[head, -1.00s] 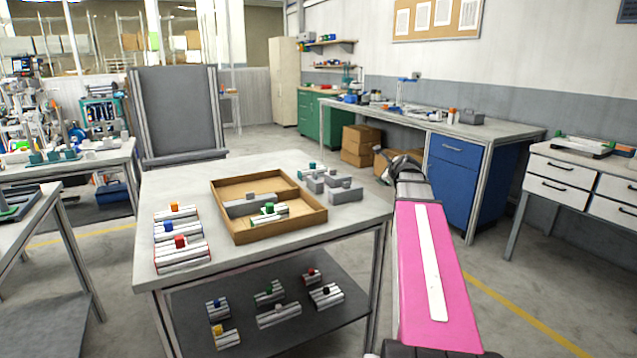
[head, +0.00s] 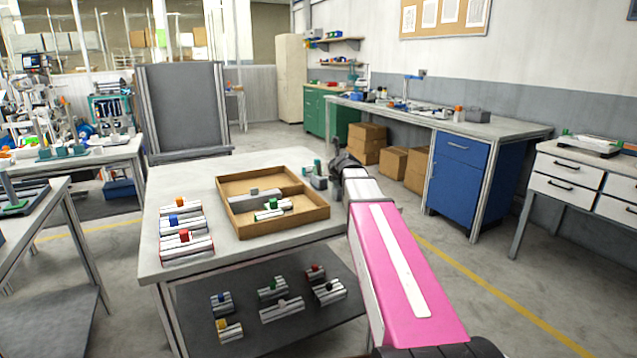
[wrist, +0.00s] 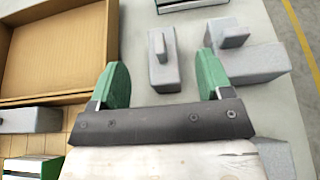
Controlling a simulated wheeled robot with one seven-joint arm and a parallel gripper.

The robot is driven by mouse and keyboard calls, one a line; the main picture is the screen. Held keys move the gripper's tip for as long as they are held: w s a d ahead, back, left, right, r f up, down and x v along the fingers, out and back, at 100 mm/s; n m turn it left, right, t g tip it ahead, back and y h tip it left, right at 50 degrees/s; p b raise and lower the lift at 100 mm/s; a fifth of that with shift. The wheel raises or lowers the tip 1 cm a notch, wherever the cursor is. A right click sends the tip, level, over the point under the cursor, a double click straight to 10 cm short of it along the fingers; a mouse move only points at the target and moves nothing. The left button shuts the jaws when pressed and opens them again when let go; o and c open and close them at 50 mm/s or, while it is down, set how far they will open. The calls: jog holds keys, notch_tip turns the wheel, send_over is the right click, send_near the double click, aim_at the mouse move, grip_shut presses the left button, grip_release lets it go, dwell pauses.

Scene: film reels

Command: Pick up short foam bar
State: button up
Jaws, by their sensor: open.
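Several grey foam bars with grey grips on top lie on the worktable (head: 180,262) to the right of the wooden tray. In the wrist view, one grey foam bar (wrist: 165,75) lies between the two green fingertips of my gripper (wrist: 160,60), with space on both sides. A wider grey foam bar (wrist: 255,65) lies to the right, partly behind the right finger. My gripper is open and empty. Which bar is the short one is not certain. In the head view my arm hides most of these bars; a grey piece (head: 318,183) shows left of it.
The wooden tray (head: 285,232) holds a grey bar (head: 257,195) and a metal bar with a green grip (head: 270,210). Several striped metal bars with coloured grips stand at the table's left (head: 187,245). More lie on the lower shelf (head: 282,310).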

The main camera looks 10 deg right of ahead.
jog(key=shift+x, duration=3.2)
jog(key=c, duration=1)
